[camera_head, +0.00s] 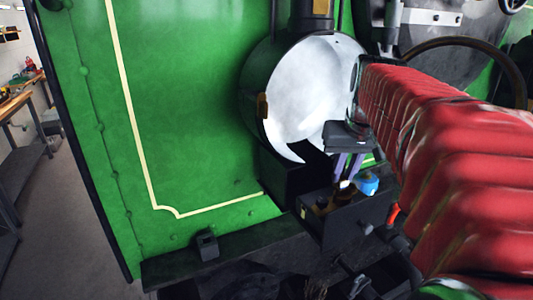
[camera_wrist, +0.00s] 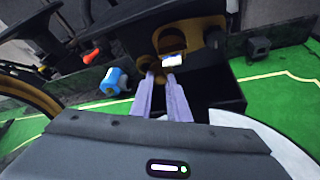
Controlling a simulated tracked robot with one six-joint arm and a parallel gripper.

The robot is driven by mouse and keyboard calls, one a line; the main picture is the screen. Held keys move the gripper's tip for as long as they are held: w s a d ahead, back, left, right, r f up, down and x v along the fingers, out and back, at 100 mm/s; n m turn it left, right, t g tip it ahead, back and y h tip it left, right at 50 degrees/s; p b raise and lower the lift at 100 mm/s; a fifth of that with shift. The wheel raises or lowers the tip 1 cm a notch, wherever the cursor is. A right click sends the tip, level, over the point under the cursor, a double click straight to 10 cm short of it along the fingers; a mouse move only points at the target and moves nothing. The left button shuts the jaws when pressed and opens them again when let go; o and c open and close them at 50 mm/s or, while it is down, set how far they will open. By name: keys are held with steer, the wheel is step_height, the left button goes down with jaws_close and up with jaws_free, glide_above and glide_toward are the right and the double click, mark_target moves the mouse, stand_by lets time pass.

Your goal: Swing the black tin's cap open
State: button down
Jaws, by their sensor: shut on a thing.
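My gripper (camera_head: 343,182) reaches down from the red-sleeved arm, its two pale purple fingers close together. In the wrist view the fingertips (camera_wrist: 160,78) meet at a small brass-brown part (camera_wrist: 172,78) and are shut on it. A black box-shaped tin (camera_head: 345,224) stands below my gripper, beside the green panel; its dark side also shows in the wrist view (camera_wrist: 212,95). Brass-brown pieces (camera_head: 320,207) show at its top. The fingers partly hide the spot they hold, so I cannot tell how far any cap is swung.
A blue can (camera_head: 368,183) stands close right of the fingers. A polished round metal front (camera_head: 310,85) rises behind them. An orange-red handle (camera_head: 393,213) is at the right. A small black bracket (camera_head: 206,244) sits on the ledge at left.

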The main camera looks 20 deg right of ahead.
steer(key=m, duration=0.2)
steer(key=w+m+g+h, duration=0.1)
steer(key=a+m, duration=0.1)
steer(key=m, duration=0.1)
steer(key=shift+w+m+h, duration=0.3)
steer(key=shift+w+h, duration=0.05)
steer(key=shift+h, duration=0.05)
steer(key=m, duration=0.1)
steer(key=w+m+g, duration=0.1)
steer(key=shift+a+m+g, duration=0.15)
steer(key=shift+m+g, duration=0.15)
steer(key=shift+m, duration=0.1)
steer(key=shift+w+m+g+h, duration=0.15)
steer(key=shift+w+m+g, duration=0.1)
steer(key=shift+m, duration=0.45)
steer(key=shift+w+m+g+h, duration=0.15)
steer(key=shift+m+g, duration=0.1)
steer(key=shift+m, duration=0.45)
steer(key=c, duration=1.7)
jaws_free()
steer(key=shift+s, duration=0.15)
